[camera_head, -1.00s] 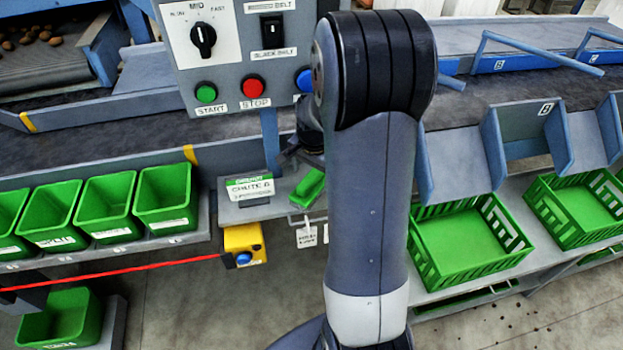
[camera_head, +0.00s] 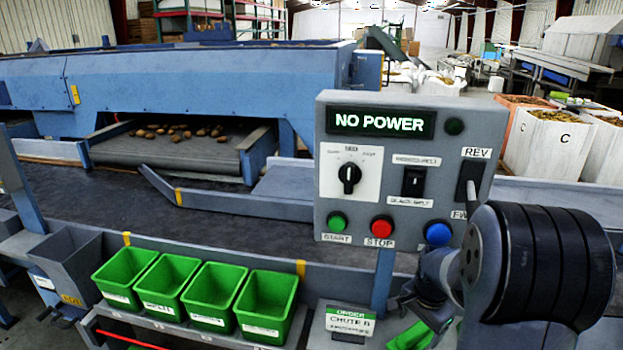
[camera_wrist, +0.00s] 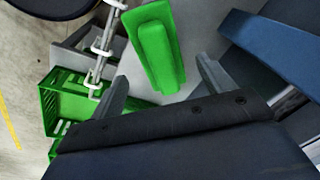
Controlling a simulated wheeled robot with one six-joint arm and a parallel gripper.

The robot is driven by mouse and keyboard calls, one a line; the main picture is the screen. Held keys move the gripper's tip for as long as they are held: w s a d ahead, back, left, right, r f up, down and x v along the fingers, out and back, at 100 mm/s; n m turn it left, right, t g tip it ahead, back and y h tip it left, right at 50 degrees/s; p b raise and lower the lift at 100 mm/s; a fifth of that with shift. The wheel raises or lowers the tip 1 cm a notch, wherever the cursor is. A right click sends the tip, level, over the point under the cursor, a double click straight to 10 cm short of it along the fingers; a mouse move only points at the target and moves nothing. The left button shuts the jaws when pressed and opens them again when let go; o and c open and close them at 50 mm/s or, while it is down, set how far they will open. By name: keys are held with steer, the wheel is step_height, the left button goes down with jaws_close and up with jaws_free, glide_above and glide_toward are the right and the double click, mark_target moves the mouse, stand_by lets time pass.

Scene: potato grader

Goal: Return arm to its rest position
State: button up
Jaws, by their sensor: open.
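My gripper (camera_wrist: 163,85) is open in the wrist view, with its two grey fingers spread and nothing between their tips. A green block-like item (camera_wrist: 155,45) lies on a grey shelf just beyond the fingers; I cannot tell the exact gap. In the head view my arm is at the lower right, in front of the control panel's lower right corner. My gripper (camera_head: 428,305) points down-left there, partly hidden, above the green item (camera_head: 410,336).
The control panel (camera_head: 333,175) reads NO POWER and stands close behind my arm. Several green bins (camera_head: 265,306) line the shelf to the left, by the order sign (camera_head: 349,321). A dark belt (camera_head: 90,205) runs behind. A green crate (camera_wrist: 62,92) shows in the wrist view.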

mark_target(417, 331)
steer(key=f, duration=0.5)
steer(key=shift+w+d, duration=0.1)
steer(key=shift+w, duration=0.25)
step_height(417, 331, up, 3)
steer(key=shift+r, duration=0.2)
steer(key=shift+s+a+b, duration=0.15)
steer(key=shift+a+b, duration=0.15)
steer(key=shift+a, duration=0.6)
steer(key=shift+s+a+r, duration=0.1)
steer(key=shift+a, duration=0.2)
